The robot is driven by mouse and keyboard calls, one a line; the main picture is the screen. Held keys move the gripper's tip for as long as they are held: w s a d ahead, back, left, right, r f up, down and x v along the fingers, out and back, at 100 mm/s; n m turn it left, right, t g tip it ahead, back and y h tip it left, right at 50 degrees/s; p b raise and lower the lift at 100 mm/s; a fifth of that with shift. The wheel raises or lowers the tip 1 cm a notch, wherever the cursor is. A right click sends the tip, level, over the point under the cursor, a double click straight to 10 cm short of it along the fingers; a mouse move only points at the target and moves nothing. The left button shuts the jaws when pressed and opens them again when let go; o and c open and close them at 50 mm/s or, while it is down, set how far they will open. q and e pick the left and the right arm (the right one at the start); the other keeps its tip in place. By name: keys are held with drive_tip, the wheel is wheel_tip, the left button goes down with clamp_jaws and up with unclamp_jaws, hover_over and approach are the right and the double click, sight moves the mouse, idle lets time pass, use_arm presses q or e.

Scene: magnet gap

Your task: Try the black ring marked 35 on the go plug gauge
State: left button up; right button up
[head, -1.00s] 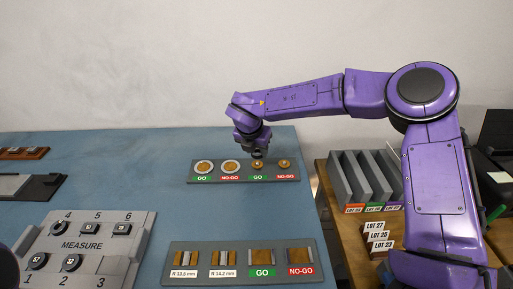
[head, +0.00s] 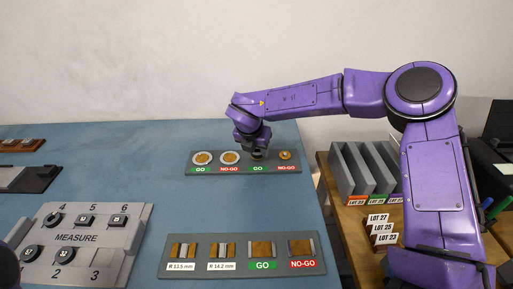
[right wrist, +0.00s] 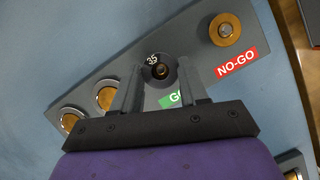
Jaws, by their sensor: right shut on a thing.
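The black ring marked 35 (right wrist: 158,68) is held between the two fingers of my right gripper (right wrist: 160,78). In the head view, my right gripper (head: 257,151) is over the green-labelled go plug gauge, third from the left on the far grey plate (head: 243,169). The ring hides most of that plug. My left gripper is not in view.
Two ring-shaped gauges (head: 202,158) share the far plate. A nearer plate (head: 243,241) holds more gauges. Grey bins (head: 360,172) and lot cards (head: 382,230) stand at right. The blue table between is clear.

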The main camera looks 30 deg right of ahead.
drive_tip(key=shift+f, duration=0.25)
idle(0.3)
drive_tip(key=o, duration=1.2)
drive_tip(key=c, duration=0.5)
drive_tip(key=shift+r+p, duration=1.4)
drive_tip(key=shift+r, duration=0.95)
